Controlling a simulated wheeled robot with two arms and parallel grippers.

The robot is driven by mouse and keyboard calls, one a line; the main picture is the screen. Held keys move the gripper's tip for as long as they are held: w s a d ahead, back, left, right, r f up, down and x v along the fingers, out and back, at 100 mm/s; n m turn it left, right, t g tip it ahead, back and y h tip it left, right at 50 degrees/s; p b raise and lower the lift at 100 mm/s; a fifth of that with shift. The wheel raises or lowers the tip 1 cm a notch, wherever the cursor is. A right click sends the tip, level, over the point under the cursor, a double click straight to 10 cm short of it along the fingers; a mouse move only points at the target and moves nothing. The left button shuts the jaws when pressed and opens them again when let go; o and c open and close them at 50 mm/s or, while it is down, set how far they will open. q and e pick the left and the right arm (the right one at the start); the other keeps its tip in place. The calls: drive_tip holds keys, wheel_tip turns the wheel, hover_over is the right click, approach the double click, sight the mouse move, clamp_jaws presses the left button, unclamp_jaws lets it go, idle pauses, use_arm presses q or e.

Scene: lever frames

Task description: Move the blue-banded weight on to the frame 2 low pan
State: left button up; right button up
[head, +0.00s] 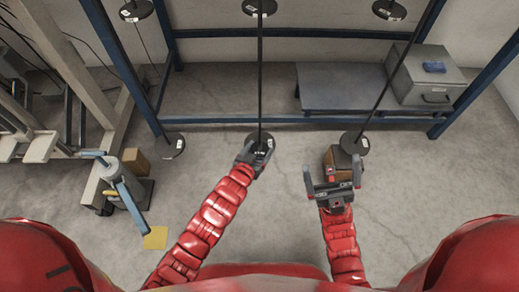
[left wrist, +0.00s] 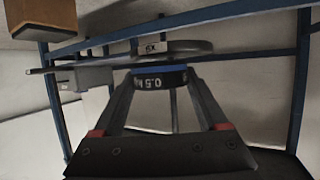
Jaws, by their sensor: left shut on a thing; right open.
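The blue-banded weight (left wrist: 160,77) is a short dark cylinder with a blue band and a label that appears upside down in the left wrist view. My left gripper (left wrist: 160,92) is shut on it. A flat grey labelled pan (left wrist: 185,47) lies right against the weight's banded end; I cannot tell whether they touch. In the head view my left gripper (head: 250,155) is at the middle low pan (head: 268,141), partly covering it and hiding the weight.
Other low pans stand left (head: 173,146) and right (head: 354,143), with rods rising to upper discs. A blue frame (head: 300,121) runs behind. A grey bench (head: 340,88) and metal box (head: 425,78) stand at the back right. A blue-handled stand (head: 122,185) is at left.

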sight(259, 145)
use_arm(q)
drive_tip(key=shift+w+r, duration=0.15)
drive_tip(key=shift+w, duration=0.15)
drive_tip(key=shift+w+p, duration=0.45)
drive_tip(key=shift+w, duration=0.45)
drive_tip(key=shift+w+p, duration=0.35)
drive_tip(key=shift+w, duration=0.55)
idle(0.4)
drive_tip(key=shift+f, duration=0.45)
idle(0.7)
drive_tip(key=o, duration=1.6)
drive_tip(key=shift+c, duration=0.2)
drive_tip(key=shift+p+v, duration=1.1)
drive_tip(key=shift+v, duration=0.45)
drive_tip(key=shift+p+v, duration=1.2)
drive_tip(key=shift+v, duration=0.75)
drive_tip(key=shift+f, duration=0.1)
